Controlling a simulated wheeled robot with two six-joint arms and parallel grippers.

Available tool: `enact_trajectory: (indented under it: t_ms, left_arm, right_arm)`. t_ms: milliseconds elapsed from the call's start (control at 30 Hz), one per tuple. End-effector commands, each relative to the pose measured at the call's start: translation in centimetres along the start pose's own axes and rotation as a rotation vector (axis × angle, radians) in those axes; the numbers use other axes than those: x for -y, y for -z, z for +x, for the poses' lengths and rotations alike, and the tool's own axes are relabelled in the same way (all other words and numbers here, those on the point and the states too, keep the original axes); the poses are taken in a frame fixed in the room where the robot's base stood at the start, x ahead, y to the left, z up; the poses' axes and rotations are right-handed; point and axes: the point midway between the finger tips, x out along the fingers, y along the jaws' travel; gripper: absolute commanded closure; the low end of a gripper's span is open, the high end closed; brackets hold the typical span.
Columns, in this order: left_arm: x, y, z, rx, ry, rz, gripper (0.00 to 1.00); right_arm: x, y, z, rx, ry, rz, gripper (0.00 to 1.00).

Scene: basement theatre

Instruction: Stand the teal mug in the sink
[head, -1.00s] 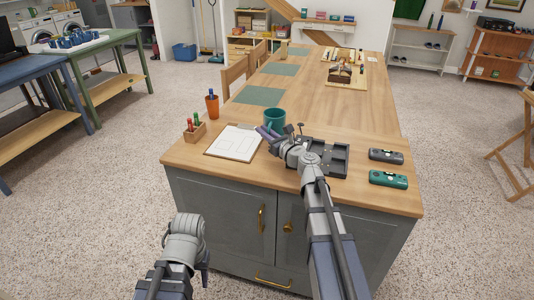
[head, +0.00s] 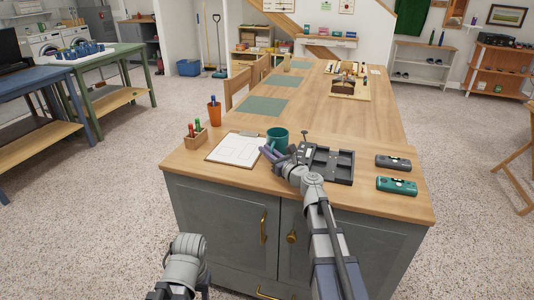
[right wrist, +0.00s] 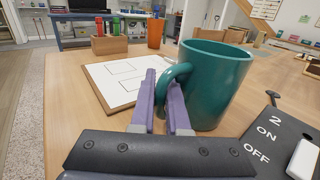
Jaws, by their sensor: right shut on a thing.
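The teal mug (head: 279,137) is upright at the near part of the wooden table, between the clipboard and the black tray. In the right wrist view the mug (right wrist: 215,88) fills the centre right, with its handle toward the left. My right gripper (head: 266,150) is shut on the handle; its purple fingers (right wrist: 168,95) show in the wrist view. I cannot tell whether the mug's base touches the table. My left arm shows at the bottom of the head view, but its fingers do not show. I cannot make out a sink.
A clipboard (head: 235,149) lies left of the mug, with a pen holder (head: 195,136) and an orange cup (head: 214,113) beyond. A black tray (head: 327,164) is close on the right. Grey (head: 393,162) and green (head: 396,186) devices lie farther right.

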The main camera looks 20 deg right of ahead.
Motion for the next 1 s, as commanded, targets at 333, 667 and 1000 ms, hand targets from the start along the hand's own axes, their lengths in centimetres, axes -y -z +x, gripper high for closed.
enact_trajectory:
  t_ms: [333,667,1000]
  left_arm:
    - [0.0,0.0,0.2,0.000,0.000,0.000,0.50]
    - [0.0,0.0,0.0,0.000,0.000,0.000,0.50]
    - [0.0,0.0,0.0,0.000,0.000,0.000,0.50]
  right_arm:
    - [0.0,0.2,0.0,0.000,0.000,0.000,0.61]
    - [0.0,0.0,0.0,0.000,0.000,0.000,0.57]
    - [-0.1,0.0,-5.8,0.000,0.003,0.000,0.57]
